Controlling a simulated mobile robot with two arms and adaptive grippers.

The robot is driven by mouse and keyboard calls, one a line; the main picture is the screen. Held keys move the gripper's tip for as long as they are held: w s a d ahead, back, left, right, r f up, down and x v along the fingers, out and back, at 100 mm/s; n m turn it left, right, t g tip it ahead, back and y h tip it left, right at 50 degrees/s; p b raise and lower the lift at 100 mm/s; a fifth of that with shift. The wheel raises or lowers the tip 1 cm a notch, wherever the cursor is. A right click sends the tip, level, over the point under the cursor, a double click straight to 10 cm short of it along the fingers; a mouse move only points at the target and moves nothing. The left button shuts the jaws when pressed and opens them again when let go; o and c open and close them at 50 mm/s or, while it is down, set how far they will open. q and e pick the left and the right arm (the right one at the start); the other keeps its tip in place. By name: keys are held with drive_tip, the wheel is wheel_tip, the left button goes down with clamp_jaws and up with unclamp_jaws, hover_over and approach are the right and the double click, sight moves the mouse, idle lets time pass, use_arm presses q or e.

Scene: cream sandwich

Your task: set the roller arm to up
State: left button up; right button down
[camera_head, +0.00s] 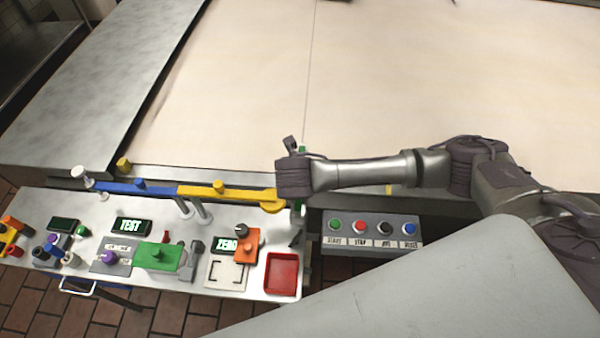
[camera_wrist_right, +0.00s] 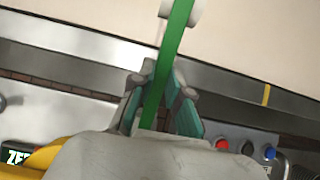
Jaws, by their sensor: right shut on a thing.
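The roller arm is a green bar (camera_wrist_right: 178,45) with a white roller (camera_wrist_right: 182,9) at its far end, in the right wrist view. My right gripper (camera_wrist_right: 158,98) is shut on the green bar, a finger on each side. The bar reaches out over the metal rail toward the cream belt. Its near end is hidden by the gripper. In the head view my right gripper (camera_head: 293,172) covers most of the bar, and only small green bits show beside it. I cannot tell the bar's exact tilt. My left gripper is in neither view.
A blue bar (camera_head: 120,187) and a yellow bar (camera_head: 225,192) lie along the belt edge, left of my right gripper. A button box (camera_head: 372,245) stands to the right. A red tray (camera_head: 282,274) and a green block (camera_head: 158,257) are on the front panel. The cream belt (camera_head: 420,70) is clear.

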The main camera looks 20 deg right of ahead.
drive_tip(key=c, duration=1.1)
unclamp_jaws()
drive_tip(key=v, duration=1.2)
drive_tip(key=shift+r, duration=0.1)
